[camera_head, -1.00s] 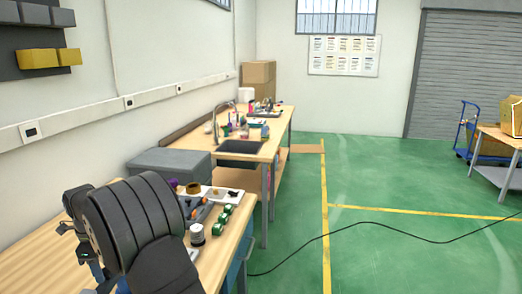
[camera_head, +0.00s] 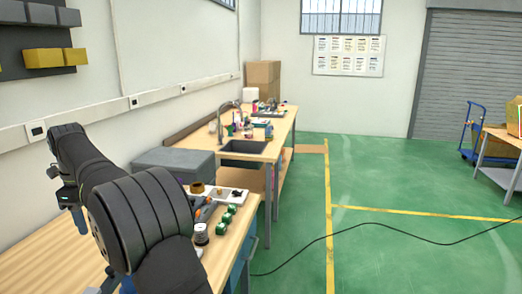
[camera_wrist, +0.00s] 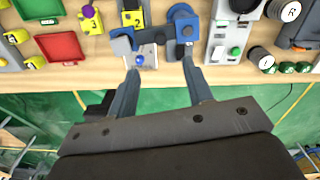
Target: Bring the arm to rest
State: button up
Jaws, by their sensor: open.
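In the wrist view my gripper (camera_wrist: 160,68) is open, its two grey fingers spread apart with nothing held between them. The fingers point toward the edge of the wooden workbench (camera_wrist: 80,75). A grey and blue device (camera_wrist: 184,28) stands on the bench beyond the fingertips. I cannot tell how far the tips are from it. In the head view my dark arm rises at the lower left, over the near bench (camera_head: 50,262), and hides part of it.
A sink bench (camera_head: 270,150) is behind. Green floor on the right is mostly clear, with a black cable (camera_head: 350,228).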

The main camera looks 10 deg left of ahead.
jog(key=s+d+r+n+t+y, duration=0.1)
jog(key=s+d+r+n, duration=0.2)
jog(key=n, duration=0.4)
jog(key=shift+d+r+n+y, duration=0.2)
jog(key=shift+r+n+y, duration=0.15)
jog(key=shift+r, duration=0.25)
jog(key=o, duration=1.2)
jog(key=shift+c, duration=0.2)
jog(key=s+d+f+n+t+y, duration=0.1)
jog(key=s+d+f+n+y, duration=0.1)
jog(key=d+f+n, duration=0.35)
jog(key=w+a+f+n, duration=0.1)
jog(key=a+f, duration=0.3)
jog(key=f, duration=0.4)
jog(key=shift+w+f+n, duration=0.25)
jog(key=shift+w+n, duration=0.05)
jog(key=shift+n, duration=0.2)
jog(key=shift+a, duration=0.1)
